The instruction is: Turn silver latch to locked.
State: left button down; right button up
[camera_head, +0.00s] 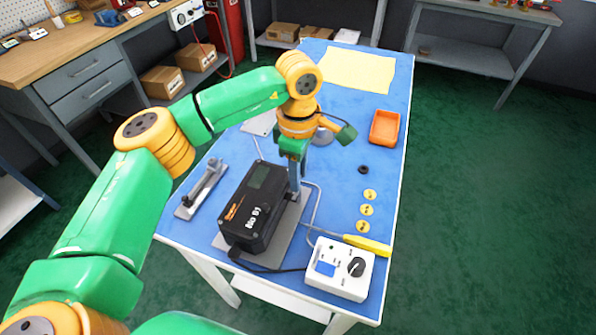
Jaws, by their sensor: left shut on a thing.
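My left gripper (295,182) points down at the right rear edge of the black positioner box (256,207). Its fingers are shut on a small part there, which appears to be the silver latch; the fingers hide it almost fully, so I cannot tell its angle. The black box has a small display and white lettering on top and sits on a grey plate (281,242). My right gripper is not in view.
A white control box (338,269) with a black knob and a yellow-handled tool (367,244) are at the table's front right. Yellow discs (367,210), a black ring (363,170) and an orange tray (384,127) lie behind. A metal bracket (201,189) is at left.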

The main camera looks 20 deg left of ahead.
pick_arm(q)
jog(key=c, duration=0.6)
grip_release()
jog(key=shift+d, duration=0.1)
jog(key=shift+o, duration=0.2)
notch_tip(320, 180, up, 7)
jog(key=shift+f+b, duration=0.2)
jog(key=shift+b, duration=0.1)
jog(key=shift+r, duration=0.3)
